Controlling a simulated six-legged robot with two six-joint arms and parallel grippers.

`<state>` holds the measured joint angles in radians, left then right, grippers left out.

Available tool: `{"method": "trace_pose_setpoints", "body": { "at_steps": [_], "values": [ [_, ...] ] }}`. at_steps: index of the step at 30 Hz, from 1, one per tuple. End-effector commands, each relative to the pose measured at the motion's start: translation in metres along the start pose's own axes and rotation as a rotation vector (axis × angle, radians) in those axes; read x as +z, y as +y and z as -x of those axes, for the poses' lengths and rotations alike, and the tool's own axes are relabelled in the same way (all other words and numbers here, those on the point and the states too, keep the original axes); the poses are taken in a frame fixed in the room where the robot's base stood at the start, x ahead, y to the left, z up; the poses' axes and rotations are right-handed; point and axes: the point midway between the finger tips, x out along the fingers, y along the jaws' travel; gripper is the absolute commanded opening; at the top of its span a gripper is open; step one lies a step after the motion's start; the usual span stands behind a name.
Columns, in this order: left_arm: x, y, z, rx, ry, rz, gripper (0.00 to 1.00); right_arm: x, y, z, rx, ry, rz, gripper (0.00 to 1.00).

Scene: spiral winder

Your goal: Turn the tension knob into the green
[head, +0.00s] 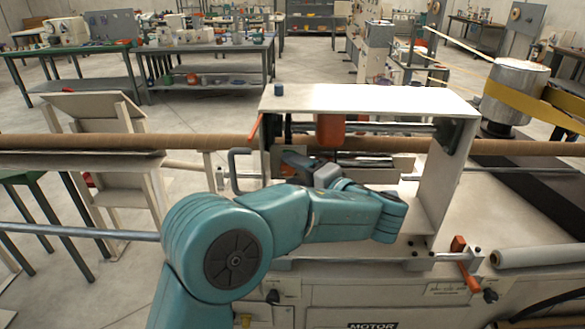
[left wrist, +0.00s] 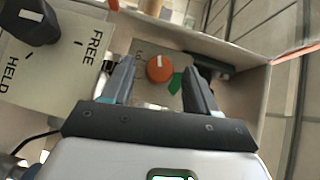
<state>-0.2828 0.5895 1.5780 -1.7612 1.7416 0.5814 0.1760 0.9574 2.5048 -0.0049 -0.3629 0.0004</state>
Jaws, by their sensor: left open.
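The tension knob (left wrist: 158,70) is a round orange knob with a white pointer mark, on a small grey plate in the left wrist view. Its mark points up in the picture, away from the green patch (left wrist: 175,84) at its lower right. My left gripper (left wrist: 159,78) is open, with one finger on each side of the knob; I cannot tell whether they touch it. In the head view my left gripper (head: 300,168) reaches under the machine's white top plate (head: 365,100), and the knob cannot be made out. My right gripper is not in view.
A panel marked FREE and HELD (left wrist: 60,65) with a black switch (left wrist: 33,22) sits left of the knob. A red-orange cylinder (head: 330,130) hangs under the top plate. A long brown tube (head: 205,142) runs across the machine. An orange-handled crank (head: 459,255) is at the right.

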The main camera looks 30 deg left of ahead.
Motion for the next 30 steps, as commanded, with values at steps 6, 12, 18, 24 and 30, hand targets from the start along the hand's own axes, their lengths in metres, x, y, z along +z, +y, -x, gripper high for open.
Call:
{"method": "trace_pose_setpoints", "body": {
  "at_steps": [6,12,18,24,30],
  "values": [
    [-0.0009,0.0003,-0.0117,0.001,0.0,0.0,0.59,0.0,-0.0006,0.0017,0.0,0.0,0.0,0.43],
    [-0.0009,0.0006,-0.0116,0.001,0.001,-0.001,0.59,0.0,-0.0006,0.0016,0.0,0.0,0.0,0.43],
    [-0.0009,0.0006,-0.0114,0.001,0.001,-0.001,0.02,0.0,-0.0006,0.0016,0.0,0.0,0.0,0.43],
    [-0.001,0.0015,-0.0113,-0.007,0.001,-0.009,0.03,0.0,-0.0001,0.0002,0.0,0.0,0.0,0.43],
    [-0.0009,0.0043,-0.0114,-0.059,0.002,-0.061,0.03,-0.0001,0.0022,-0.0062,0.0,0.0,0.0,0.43]
  ]
}}
